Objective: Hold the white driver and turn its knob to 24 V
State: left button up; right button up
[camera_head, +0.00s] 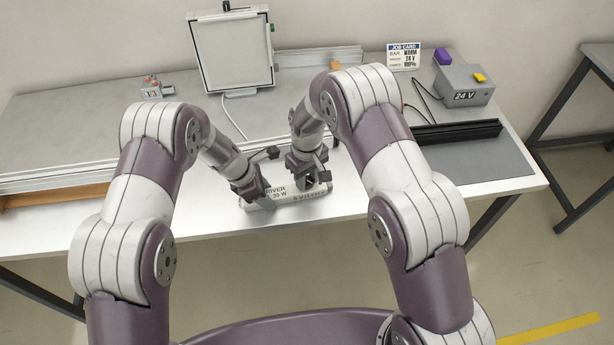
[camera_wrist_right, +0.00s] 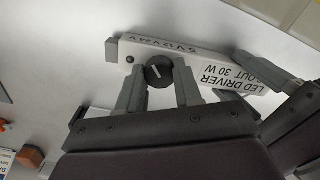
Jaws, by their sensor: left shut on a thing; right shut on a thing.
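The white driver (camera_head: 285,200) lies on the front part of the table, with its label "LED DRIVER OUT 30 W" partly hidden in the head view. It also shows in the right wrist view (camera_wrist_right: 183,57), its print upside down. My left gripper (camera_head: 254,196) is shut on the driver's labelled end; its fingers show at the right of the wrist view (camera_wrist_right: 262,68). My right gripper (camera_head: 308,183) is shut on the round black knob (camera_wrist_right: 159,72), one finger on each side. The knob's white mark points toward the voltage print; which value it meets, I cannot tell.
A grey box (camera_head: 465,88) marked "24 V" with a yellow top piece stands at the back right. A job card (camera_head: 403,56) reading "24 V" stands beside it.

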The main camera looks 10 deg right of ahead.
aim_at(307, 180)
jog(key=shift+n, duration=0.9)
jog(key=o, duration=1)
jog(key=shift+o, duration=0.2)
jog(key=shift+r, duration=0.15)
notch_tip(307, 180, up, 12)
pick_arm(q)
jog(key=o, duration=1.3)
